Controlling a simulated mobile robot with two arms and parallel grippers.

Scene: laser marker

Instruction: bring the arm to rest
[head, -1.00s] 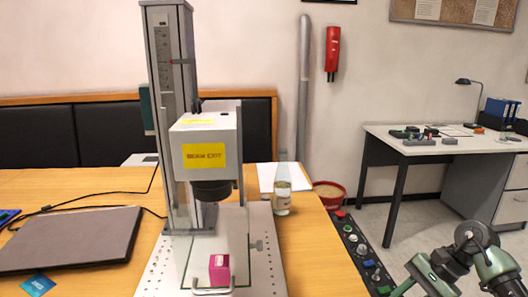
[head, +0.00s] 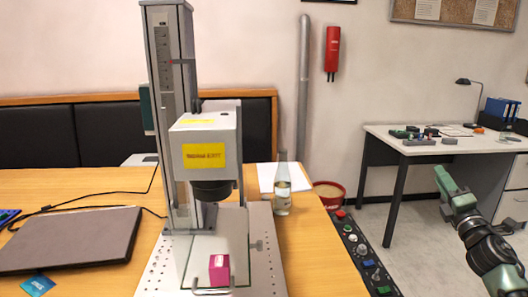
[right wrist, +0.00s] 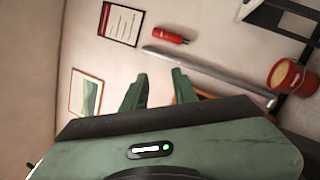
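My right arm comes in at the lower right of the head view. Its green gripper (head: 442,192) is raised, in front of the white desk in the picture and to the right of the marker's table. In the right wrist view the two fingers (right wrist: 159,76) stand apart with nothing between them, so it is open and empty. The laser marker (head: 205,153) stands on the wooden table. My left gripper does not show.
A closed laptop (head: 70,239) lies at the left of the table (head: 318,252). A clear bottle (head: 282,190) stands right of the marker. A control panel (head: 362,255) runs along the table's right edge. A red bucket (head: 330,196) and a white desk (head: 380,131) are behind.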

